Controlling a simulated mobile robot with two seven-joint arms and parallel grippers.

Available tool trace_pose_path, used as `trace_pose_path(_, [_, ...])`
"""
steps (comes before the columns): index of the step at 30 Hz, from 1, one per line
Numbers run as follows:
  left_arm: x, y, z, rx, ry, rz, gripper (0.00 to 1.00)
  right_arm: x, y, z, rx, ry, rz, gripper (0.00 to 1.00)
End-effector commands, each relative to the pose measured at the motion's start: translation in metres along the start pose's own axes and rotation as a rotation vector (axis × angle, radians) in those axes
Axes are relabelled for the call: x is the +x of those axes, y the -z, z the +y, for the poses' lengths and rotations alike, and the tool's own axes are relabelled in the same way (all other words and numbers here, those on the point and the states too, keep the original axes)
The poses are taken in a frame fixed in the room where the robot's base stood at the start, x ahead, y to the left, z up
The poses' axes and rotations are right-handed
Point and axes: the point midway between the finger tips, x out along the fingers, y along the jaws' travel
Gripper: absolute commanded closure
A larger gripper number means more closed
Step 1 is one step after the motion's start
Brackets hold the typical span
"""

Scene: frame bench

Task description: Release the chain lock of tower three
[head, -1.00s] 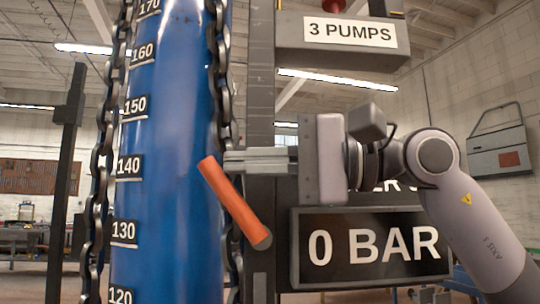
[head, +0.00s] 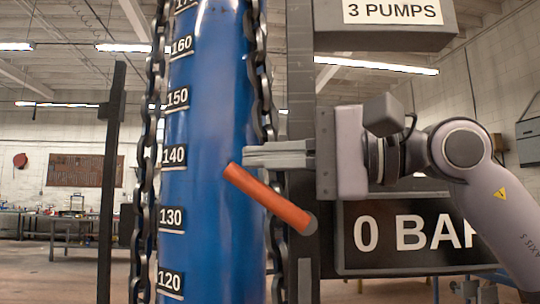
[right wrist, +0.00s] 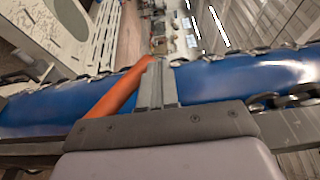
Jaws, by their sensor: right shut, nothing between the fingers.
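The tower is a blue cylinder (head: 205,130) with height marks, about 120 to 170 in view. An orange lever (head: 270,198) slants across its right side, upper end to the left, lower end at a dark round pivot. I take it for the chain lock's handle. My right gripper (head: 247,156) is shut and empty, its fingertips just above and right of the lever's upper end. In the right wrist view the lever (right wrist: 112,95) lies close along the left of the fingers (right wrist: 157,85); I cannot tell if they touch. My left gripper is out of view.
Dark chains hang along the cylinder's left (head: 148,150) and right (head: 262,70) sides. A dark upright stands behind the gripper, with a "3 PUMPS" box (head: 385,35) above and a "0 BAR" sign (head: 400,262) below. A thin dark post (head: 112,170) stands at left.

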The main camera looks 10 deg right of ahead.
Motion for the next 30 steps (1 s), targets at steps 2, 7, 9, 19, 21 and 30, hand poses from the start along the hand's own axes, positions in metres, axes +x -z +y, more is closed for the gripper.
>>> trace_pose_path(2, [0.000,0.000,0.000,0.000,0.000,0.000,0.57,0.000,0.000,0.000,0.000,0.000,0.000,1.00])
trace_pose_path(7, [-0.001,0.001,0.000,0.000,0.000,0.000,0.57,-0.001,0.000,-0.001,0.000,0.000,0.000,1.00])
trace_pose_path(9, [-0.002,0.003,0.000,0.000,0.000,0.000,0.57,-0.003,-0.001,-0.006,-0.001,0.001,0.000,1.00])
trace_pose_path(19, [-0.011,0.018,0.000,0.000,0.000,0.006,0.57,-0.036,-0.012,-0.056,-0.002,0.004,-0.003,1.00])
trace_pose_path(21, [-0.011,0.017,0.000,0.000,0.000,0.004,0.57,-0.045,-0.013,-0.069,-0.002,0.004,-0.003,1.00])
trace_pose_path(30, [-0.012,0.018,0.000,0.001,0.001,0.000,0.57,-0.074,-0.017,-0.107,0.000,0.001,-0.004,1.00])
